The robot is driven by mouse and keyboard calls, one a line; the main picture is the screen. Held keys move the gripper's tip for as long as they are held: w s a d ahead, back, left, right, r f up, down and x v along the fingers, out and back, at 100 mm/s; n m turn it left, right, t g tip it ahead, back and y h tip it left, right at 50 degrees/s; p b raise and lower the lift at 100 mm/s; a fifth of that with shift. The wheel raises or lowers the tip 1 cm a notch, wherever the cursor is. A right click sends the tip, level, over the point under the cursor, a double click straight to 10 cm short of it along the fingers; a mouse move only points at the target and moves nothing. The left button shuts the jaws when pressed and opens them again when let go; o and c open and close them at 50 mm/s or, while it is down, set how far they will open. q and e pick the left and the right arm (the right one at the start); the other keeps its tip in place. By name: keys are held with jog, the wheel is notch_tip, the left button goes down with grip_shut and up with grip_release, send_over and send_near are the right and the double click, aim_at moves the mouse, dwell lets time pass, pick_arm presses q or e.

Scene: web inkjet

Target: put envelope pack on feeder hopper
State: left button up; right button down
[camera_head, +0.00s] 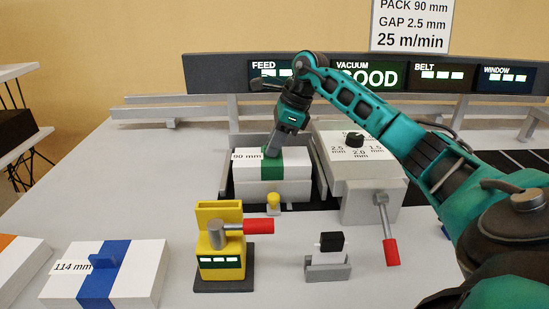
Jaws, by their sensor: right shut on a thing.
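A white envelope pack with a green band, marked 90 mm (297,163), is at the feeder hopper (320,168), between its grey side walls. The fingertips are partly hidden against the band. My left gripper is not in view.
A 114 mm pack with a blue band (148,275) lies at front left. A yellow device (221,245) with a red-tipped lever and a small black-topped block (328,262) stand before the hopper. A grey dial box (370,205) with a red-handled lever adjoins it on the right.

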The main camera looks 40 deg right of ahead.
notch_tip(320, 180, down, 4)
jog(key=shift+r, duration=0.25)
jog(key=c, duration=1.1)
grip_release()
jog(key=shift+f, duration=0.1)
jog(key=p+v, duration=0.1)
jog(key=v, duration=1.1)
